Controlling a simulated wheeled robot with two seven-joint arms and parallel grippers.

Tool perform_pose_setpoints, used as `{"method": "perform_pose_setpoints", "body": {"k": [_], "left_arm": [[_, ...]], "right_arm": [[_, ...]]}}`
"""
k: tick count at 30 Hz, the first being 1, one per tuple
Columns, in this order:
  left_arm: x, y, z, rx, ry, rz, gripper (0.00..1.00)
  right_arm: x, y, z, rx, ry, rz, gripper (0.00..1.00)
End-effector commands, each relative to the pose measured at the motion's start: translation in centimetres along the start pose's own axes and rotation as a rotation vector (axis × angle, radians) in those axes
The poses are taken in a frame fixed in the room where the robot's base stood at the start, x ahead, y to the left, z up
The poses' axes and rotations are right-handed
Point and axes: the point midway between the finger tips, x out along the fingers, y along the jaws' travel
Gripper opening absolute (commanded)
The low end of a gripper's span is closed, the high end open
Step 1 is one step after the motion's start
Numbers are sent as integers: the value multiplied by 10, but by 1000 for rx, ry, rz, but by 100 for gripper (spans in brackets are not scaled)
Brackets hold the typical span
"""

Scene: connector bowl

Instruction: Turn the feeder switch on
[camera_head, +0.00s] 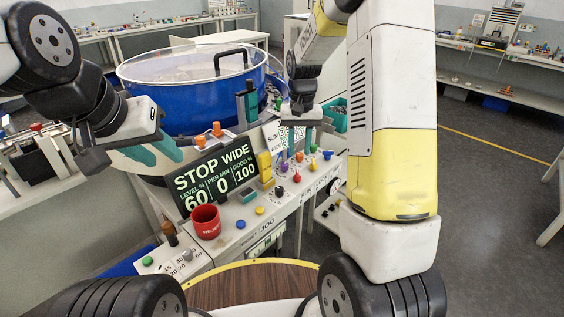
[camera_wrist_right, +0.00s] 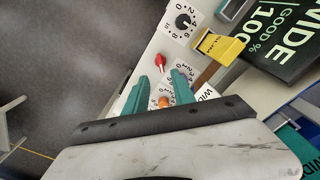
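The control panel (camera_head: 268,205) stands in front of the blue bowl feeder (camera_head: 190,100), with several coloured knobs and levers. I cannot read which one is the feeder switch. A red lever (camera_wrist_right: 160,62) and a numbered dial (camera_wrist_right: 183,21) show in the right wrist view; an orange knob (camera_wrist_right: 163,101) shows between my right fingers. My right gripper (camera_wrist_right: 160,76) is open and empty above the panel; it also shows in the head view (camera_head: 291,140). My left gripper (camera_head: 166,158) is open and empty, left of the display (camera_head: 215,175), which reads STOP WIDE.
A red cup (camera_head: 205,222) stands on the panel below the display. A yellow block (camera_head: 265,168) stands right of the display, and a small sign is behind my right gripper. A round wooden top (camera_head: 250,285) is in front of me. The floor at right is clear.

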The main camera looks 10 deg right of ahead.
Motion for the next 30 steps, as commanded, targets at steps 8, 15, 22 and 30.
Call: {"method": "perform_pose_setpoints", "body": {"k": [8, 15, 22, 30], "left_arm": [[0, 0, 0, 0, 0, 0, 36], [0, 0, 0, 0, 0, 0, 36], [0, 0, 0, 0, 0, 0, 36], [0, 0, 0, 0, 0, 0, 36]], "right_arm": [[31, 1, -2, 4, -13, 8, 31], [69, 1, -2, 3, -12, 7, 31], [84, 1, -2, 3, -9, 6, 31], [85, 0, -2, 2, -8, 6, 25]]}}
